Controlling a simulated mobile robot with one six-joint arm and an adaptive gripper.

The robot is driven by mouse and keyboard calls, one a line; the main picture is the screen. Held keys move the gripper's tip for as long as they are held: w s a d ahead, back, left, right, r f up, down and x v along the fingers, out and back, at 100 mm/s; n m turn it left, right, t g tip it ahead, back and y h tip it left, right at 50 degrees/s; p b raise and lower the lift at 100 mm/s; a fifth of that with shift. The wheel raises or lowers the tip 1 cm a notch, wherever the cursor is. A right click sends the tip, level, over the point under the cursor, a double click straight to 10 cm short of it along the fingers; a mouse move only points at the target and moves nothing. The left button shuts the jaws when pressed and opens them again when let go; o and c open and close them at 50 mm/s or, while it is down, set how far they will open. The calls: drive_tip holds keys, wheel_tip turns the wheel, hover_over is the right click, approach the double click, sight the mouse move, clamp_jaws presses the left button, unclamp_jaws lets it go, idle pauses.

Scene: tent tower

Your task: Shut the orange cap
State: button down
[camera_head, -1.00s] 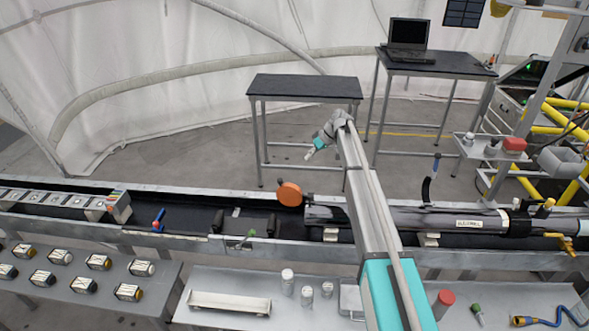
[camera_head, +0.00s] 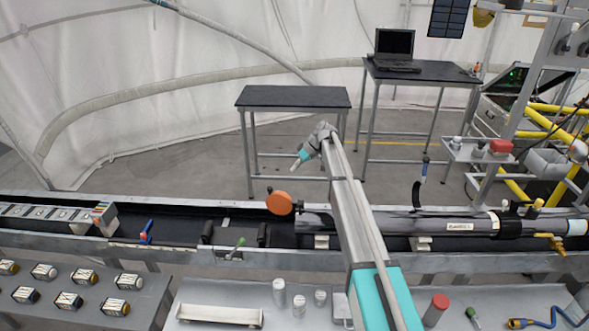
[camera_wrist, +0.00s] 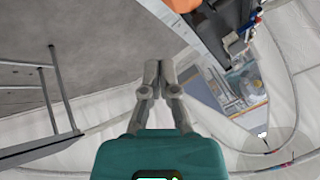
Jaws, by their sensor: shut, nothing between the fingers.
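The orange cap (camera_head: 279,203) is a round disc at the left end of a long grey tube (camera_head: 400,223) lying in the trough. It stands swung out to the side of the tube's end, facing the camera. An orange piece, likely the cap, shows at the top edge of the wrist view (camera_wrist: 184,4). My gripper (camera_head: 294,167) is above and behind the cap, apart from it, pointing down and left. In the wrist view its fingers (camera_wrist: 151,66) are together with nothing between them.
A black-topped table (camera_head: 293,97) stands behind my gripper. A lever with a blue top (camera_head: 421,180) rises behind the tube. Open floor lies between trough and table.

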sight(283, 201)
drive_tip(key=s+a+f+b, duration=0.1)
drive_tip(key=a+f, duration=0.1)
drive_tip(key=s+a+f+b, duration=0.1)
drive_tip(key=a+b, duration=0.1)
drive_tip(key=s+a+f+b, duration=0.1)
drive_tip(key=a+f+b, duration=0.1)
drive_tip(key=shift+a+f, duration=0.3)
drive_tip(key=shift+a, duration=0.05)
drive_tip(key=shift+s+a, duration=0.15)
drive_tip(key=shift+a, duration=0.05)
idle(0.4)
